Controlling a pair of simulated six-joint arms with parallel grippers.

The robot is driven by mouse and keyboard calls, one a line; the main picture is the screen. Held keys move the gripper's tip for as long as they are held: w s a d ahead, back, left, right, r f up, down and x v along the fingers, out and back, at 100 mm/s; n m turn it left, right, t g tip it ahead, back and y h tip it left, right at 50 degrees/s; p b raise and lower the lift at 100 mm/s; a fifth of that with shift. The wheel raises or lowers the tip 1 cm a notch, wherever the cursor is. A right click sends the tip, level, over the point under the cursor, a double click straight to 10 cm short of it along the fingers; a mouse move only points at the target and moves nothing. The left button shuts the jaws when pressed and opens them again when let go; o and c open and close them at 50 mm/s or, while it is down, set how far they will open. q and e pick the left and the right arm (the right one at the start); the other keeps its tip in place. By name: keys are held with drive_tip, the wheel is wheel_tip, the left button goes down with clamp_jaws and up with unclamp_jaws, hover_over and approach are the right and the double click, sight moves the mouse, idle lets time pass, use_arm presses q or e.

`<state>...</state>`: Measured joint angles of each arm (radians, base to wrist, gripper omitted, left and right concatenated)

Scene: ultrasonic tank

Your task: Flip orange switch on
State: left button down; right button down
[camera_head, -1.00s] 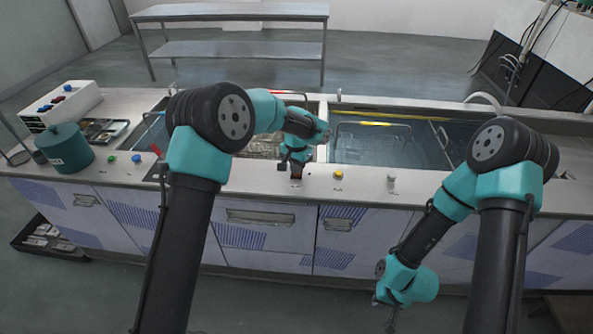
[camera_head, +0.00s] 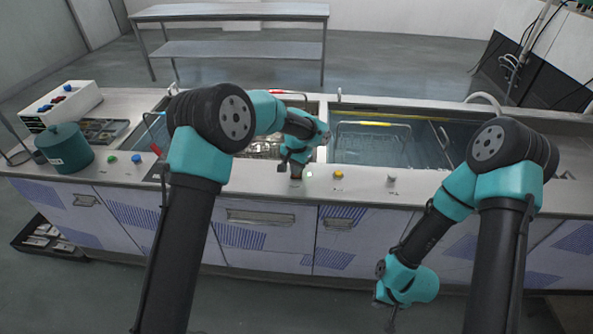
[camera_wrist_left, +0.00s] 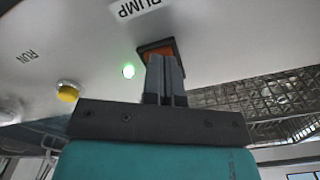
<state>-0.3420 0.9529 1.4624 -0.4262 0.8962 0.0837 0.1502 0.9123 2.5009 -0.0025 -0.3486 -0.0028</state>
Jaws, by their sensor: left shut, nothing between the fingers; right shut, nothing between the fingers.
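The orange switch (camera_wrist_left: 156,46) sits on the tank's front panel below the PUMP label in the left wrist view. The fingers of my left gripper (camera_wrist_left: 165,72) are shut and empty, right against the switch, covering part of it. A small green lamp (camera_wrist_left: 128,71) beside the switch is lit. It also shows as a pale green glow in the head view (camera_head: 309,174). There my left gripper (camera_head: 296,168) is at the panel edge in front of the tank. My right gripper (camera_head: 391,320) hangs low in front of the cabinets, shut and away from the panel.
A yellow button (camera_wrist_left: 68,92) is near the RUN label; it also shows in the head view (camera_head: 338,174). Green (camera_head: 112,159) and blue (camera_head: 136,158) buttons lie further left. Basins with wire baskets are behind the panel. A teal pot (camera_head: 64,150) stands far left.

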use_arm(q)
drive_tip(key=shift+r, duration=3.35)
